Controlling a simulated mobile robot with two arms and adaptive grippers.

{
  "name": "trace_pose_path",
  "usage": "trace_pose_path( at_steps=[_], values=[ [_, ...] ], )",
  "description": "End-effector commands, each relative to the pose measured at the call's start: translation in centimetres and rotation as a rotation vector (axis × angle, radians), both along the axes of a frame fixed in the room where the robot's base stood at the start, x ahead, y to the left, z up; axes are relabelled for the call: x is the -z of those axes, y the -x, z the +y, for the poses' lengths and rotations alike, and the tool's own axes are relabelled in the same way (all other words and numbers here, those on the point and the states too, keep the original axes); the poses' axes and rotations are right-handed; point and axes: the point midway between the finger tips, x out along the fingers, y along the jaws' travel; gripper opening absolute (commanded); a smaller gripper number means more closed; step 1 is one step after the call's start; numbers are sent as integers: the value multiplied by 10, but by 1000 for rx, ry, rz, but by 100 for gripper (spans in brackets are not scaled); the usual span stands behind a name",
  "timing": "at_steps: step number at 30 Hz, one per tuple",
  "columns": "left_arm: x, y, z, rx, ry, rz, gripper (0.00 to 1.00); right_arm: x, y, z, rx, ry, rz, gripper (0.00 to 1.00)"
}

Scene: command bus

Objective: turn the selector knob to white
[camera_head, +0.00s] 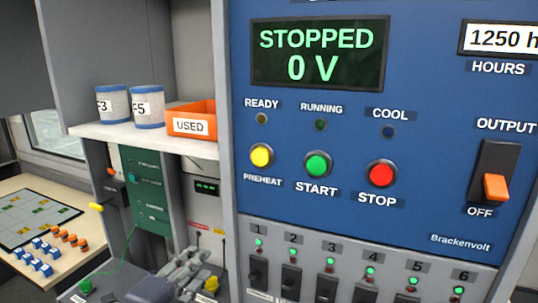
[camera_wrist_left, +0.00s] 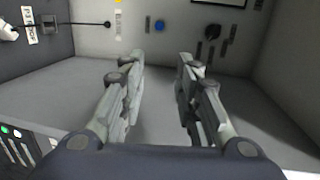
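My left gripper (camera_head: 185,270) is low in the head view, in front of the bay left of the blue panel. In the left wrist view its two grey fingers (camera_wrist_left: 160,62) are apart with nothing between them, so it is open. Beyond the fingertips is a pale wall with a dark round knob (camera_wrist_left: 212,32), up and right of the fingers. It may be the selector knob; its setting and any white mark are too small to tell. The gripper is apart from it. My right gripper is not in view.
A blue button (camera_wrist_left: 160,25) and a cable plug (camera_wrist_left: 107,24) are on the same wall. The blue panel (camera_head: 420,120) stands right of the bay. A shelf (camera_head: 150,132) above holds two canisters and an orange bin (camera_head: 193,118). A table (camera_head: 75,245) is at left.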

Motion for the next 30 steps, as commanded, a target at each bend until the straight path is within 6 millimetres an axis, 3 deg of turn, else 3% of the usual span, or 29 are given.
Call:
trace_pose_path(
  at_steps=[5, 11, 18, 28, 29, 30],
  values=[
    [63, 22, 1, -142, 267, 239, 30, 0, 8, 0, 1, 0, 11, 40],
    [141, 65, 16, -384, 549, 524, 30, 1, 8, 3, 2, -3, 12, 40],
    [229, 146, 39, -751, 816, 839, 30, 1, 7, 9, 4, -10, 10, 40],
    [297, 259, 57, -1187, 997, 1104, 30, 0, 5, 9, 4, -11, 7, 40],
    [302, 268, 58, -1221, 1008, 1121, 30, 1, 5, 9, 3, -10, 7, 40],
    [317, 259, 57, -1208, 998, 1116, 30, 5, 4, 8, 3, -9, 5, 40]
  ],
)
